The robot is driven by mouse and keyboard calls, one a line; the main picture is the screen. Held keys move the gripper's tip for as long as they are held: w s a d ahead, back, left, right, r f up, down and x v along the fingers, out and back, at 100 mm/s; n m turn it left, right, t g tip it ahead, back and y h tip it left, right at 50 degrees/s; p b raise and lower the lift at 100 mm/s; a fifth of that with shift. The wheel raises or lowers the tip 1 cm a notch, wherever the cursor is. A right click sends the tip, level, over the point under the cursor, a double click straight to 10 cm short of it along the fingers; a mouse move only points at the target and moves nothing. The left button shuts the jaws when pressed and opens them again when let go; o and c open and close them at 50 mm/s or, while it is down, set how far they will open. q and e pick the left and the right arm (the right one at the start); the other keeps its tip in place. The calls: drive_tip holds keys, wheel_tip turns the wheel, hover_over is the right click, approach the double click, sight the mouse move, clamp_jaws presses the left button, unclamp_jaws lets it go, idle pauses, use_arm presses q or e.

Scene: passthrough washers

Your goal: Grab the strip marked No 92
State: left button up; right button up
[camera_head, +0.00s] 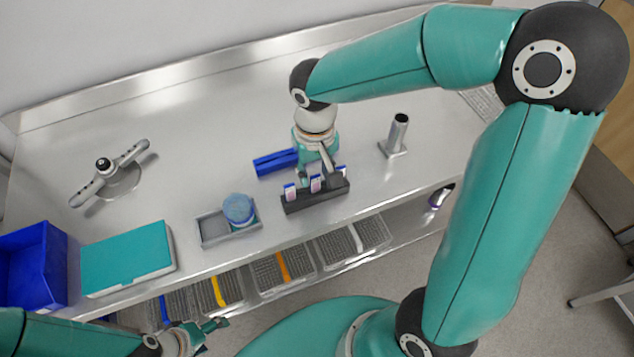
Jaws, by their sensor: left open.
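A dark holder (318,200) stands near the front edge of the bench with small upright strips in it: a left strip (290,191), a middle strip (315,184) and a right strip (341,171). Their labels are too small to read, so I cannot tell which is No 92. My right gripper (318,179) points down just at the back of the holder, its fingers apart around the middle strip's position; I cannot tell whether it touches any strip. My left gripper (217,326) is open and empty at the lower left, in front of the bench and away from the holder.
A blue block (275,162) lies behind the holder. A grey tray (213,229) with a blue round container (238,209) is to its left, then a teal-lidded box (127,258) and blue bin (30,265). A metal post (397,132) stands right. Wire baskets (268,273) sit below.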

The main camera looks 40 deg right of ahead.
sight(315, 186)
wheel_tip(315, 186, down, 4)
drive_tip(key=shift+r, duration=0.25)
drive_tip(key=c, duration=0.5)
drive_tip(key=shift+r, duration=0.1)
